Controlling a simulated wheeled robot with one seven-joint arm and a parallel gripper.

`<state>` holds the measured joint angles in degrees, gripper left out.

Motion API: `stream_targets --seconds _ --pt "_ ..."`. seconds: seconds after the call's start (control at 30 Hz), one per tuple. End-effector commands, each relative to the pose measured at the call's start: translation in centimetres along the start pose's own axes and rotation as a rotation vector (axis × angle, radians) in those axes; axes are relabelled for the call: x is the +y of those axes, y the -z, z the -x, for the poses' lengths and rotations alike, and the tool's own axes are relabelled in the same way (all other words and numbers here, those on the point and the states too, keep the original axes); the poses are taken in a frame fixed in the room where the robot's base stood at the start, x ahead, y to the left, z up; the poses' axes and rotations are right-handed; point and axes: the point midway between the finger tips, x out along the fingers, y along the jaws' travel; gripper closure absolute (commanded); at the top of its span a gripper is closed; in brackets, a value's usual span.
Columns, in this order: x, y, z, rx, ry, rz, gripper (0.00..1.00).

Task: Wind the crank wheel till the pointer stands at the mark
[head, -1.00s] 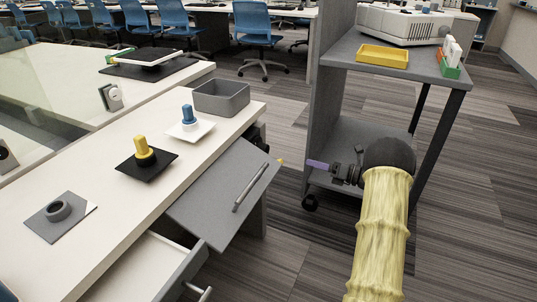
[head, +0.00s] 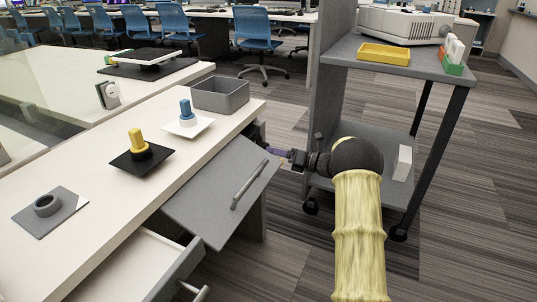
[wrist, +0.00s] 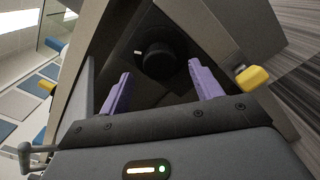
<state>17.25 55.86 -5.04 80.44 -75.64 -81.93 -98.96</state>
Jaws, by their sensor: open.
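A black round hub (wrist: 155,58) with a small white mark (wrist: 138,52) on its left shows ahead in the wrist view, against a dark face at the desk's end. A yellow knob (wrist: 252,78) stands out to the right of it. I cannot tell for sure how knob and hub join, nor which mark is the pointer. In the head view the dark fitting (head: 258,136) is partly hidden behind the desk end. My gripper (wrist: 158,82) is open and empty, its purple fingers to either side below the hub, apparently apart from it. It also shows in the head view (head: 274,152).
A grey panel with a bar handle (head: 215,195) juts from the desk (head: 75,170), close left of my gripper; an open drawer (head: 150,268) lies below.

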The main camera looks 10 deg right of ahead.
Motion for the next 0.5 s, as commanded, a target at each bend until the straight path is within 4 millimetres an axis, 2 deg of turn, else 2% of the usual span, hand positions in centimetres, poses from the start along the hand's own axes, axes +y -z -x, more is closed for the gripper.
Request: stream_targets --seconds 0.1,0.2,0.5 --pt "-0.1 0.2 -2.0 0.000 -0.002 0.002 0.36" --pt "0.0 0.1 -3.0 -0.001 -0.002 0.001 0.36" --pt "0.0 0.0 -3.6 -0.001 0.000 0.000 0.36"
